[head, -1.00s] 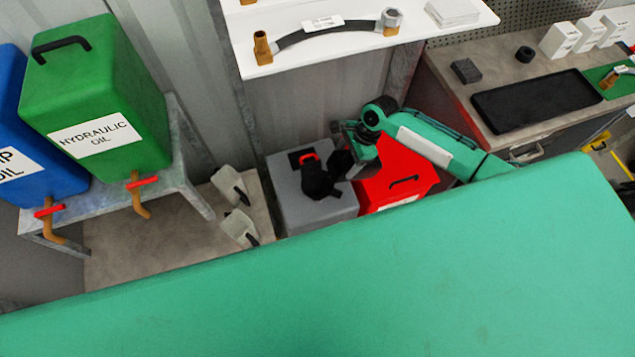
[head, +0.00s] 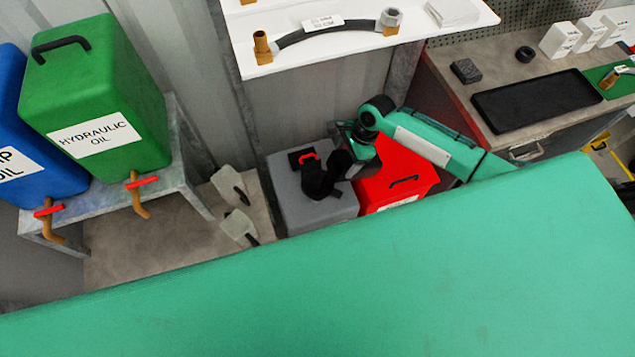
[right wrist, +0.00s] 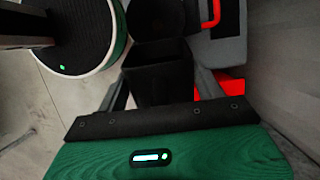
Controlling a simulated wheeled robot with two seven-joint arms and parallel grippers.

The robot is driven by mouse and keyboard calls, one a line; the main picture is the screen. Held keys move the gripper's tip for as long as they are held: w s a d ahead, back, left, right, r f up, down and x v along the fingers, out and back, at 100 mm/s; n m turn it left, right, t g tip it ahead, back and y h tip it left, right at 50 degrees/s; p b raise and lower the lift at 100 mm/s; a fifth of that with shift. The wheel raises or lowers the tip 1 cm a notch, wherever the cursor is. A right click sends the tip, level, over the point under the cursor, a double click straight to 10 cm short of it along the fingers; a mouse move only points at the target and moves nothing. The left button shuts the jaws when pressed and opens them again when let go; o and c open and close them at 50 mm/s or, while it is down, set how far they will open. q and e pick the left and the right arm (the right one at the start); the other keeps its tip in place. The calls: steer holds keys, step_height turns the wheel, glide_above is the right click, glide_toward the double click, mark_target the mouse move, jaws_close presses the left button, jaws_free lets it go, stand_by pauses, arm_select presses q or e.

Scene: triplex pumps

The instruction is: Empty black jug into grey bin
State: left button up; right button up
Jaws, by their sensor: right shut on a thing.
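The grey bin (head: 300,215) stands on the floor in the middle of the head view, with a dark opening and a red part on its top. The black jug (head: 322,178) is over the bin's top, tilted; it also shows in the right wrist view (right wrist: 158,75). My right gripper (head: 345,160) is shut on the jug, reaching in from the right. The jug hides part of the bin's top, and I cannot see whether liquid runs from it. In the right wrist view the grey bin (right wrist: 222,50) and its red part lie beyond the jug. My left gripper is not in view.
A red bin (head: 402,180) stands right beside the grey one, under my right arm. Green (head: 95,95) and blue (head: 45,140) oil containers with taps sit on a stand at left. A white shelf (head: 350,50) hangs above.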

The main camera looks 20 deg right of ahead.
steer(key=shift+a+r+h+p, duration=0.2)
steer(key=shift+a+h+p, duration=0.2)
steer(key=shift+a+p, duration=0.45)
steer(key=shift+a+r+h+p, duration=0.2)
steer(key=shift+a+h+p, duration=0.2)
steer(key=shift+p, duration=0.8)
stand_by(1.2)
steer(key=shift+a+r+h+p, duration=0.2)
steer(key=shift+a+h+p, duration=0.4)
steer(key=shift+p, duration=0.75)
stand_by(0.6)
